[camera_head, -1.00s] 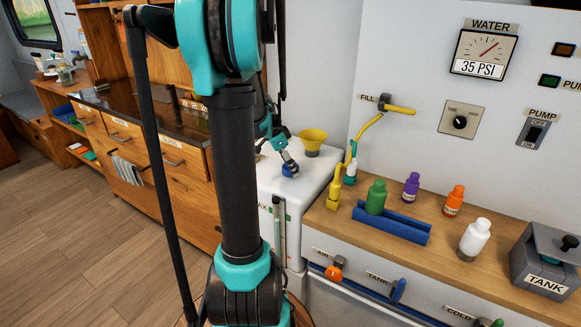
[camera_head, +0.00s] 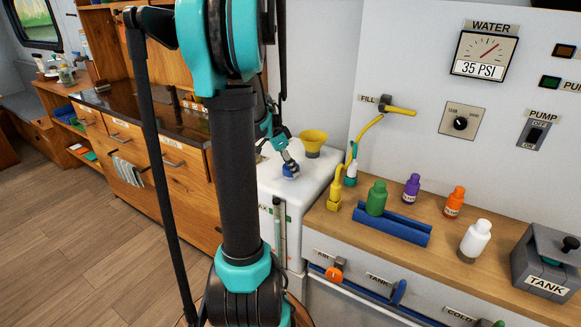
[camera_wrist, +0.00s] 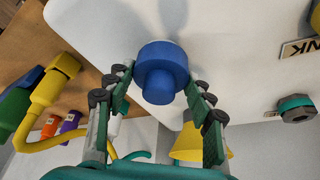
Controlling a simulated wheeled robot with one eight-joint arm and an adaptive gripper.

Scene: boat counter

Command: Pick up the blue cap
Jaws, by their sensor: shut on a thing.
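The blue cap (camera_head: 290,170) is on the white tank top (camera_head: 318,180), left of the counter. In the wrist view the cap (camera_wrist: 161,72) shows as a wide blue disc with a narrower round knob, between the two fingers. My gripper (camera_head: 286,160) reaches down to it from above. In the wrist view my gripper (camera_wrist: 158,78) is shut on the cap, one finger on each side. I cannot tell whether the cap is clear of the tank top.
A yellow funnel (camera_head: 313,142) stands close behind the cap. A yellow hose fitting (camera_head: 335,193) is to the right. A green bottle (camera_head: 376,197) in a blue rack, other bottles and a grey tank box (camera_head: 547,270) occupy the wooden counter.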

